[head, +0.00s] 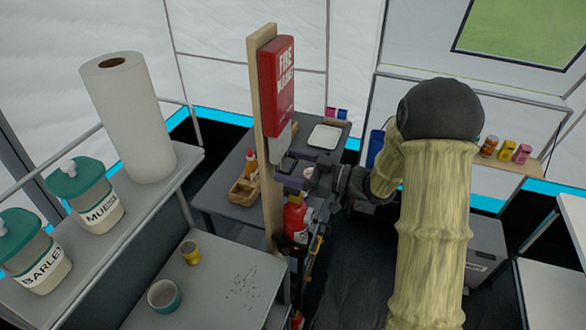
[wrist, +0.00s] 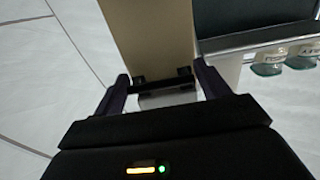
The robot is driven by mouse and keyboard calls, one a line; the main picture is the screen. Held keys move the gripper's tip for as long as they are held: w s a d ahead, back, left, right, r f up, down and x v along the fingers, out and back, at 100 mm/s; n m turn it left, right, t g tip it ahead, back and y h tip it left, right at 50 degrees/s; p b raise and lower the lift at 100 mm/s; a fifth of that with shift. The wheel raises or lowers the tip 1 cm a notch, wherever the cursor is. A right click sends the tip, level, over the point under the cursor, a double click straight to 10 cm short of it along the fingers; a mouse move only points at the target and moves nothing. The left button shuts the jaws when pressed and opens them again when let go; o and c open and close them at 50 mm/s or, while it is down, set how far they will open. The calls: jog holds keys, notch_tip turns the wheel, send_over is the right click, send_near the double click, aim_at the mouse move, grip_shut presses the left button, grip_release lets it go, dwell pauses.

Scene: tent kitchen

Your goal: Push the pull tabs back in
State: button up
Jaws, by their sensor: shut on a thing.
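A red fire blanket case (head: 277,85) is fixed upright on a wooden board (head: 257,120). Pale grey pull tabs (head: 278,148) hang below its lower edge. My gripper (head: 292,172) reaches in from the right at the height of the tabs' lower ends, with its purple fingers on them. In the wrist view the fingers (wrist: 162,78) stand either side of a pale grey piece of the tabs (wrist: 168,98), in front of the wooden board (wrist: 150,35). The fingers partly hide the tabs' lower ends. The red case is not visible in the wrist view.
A red extinguisher (head: 295,218) stands below my gripper beside the board. A grey table (head: 215,285) with a teal bowl (head: 164,295) and yellow cup (head: 190,253) is at front left. A shelf holds jars (head: 92,200) and a paper roll (head: 128,120).

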aim_at(295, 165)
notch_tip(295, 165, up, 8)
jog(key=p, duration=0.3)
jog(key=shift+w+p, duration=0.1)
jog(key=shift+p, duration=0.2)
jog(key=o, duration=1.2)
jog(key=shift+c, duration=0.2)
jog(key=shift+o, duration=0.4)
jog(key=shift+f, duration=0.1)
jog(key=shift+d, duration=0.25)
jog(key=b+v, duration=0.5)
jog(key=v, duration=1.2)
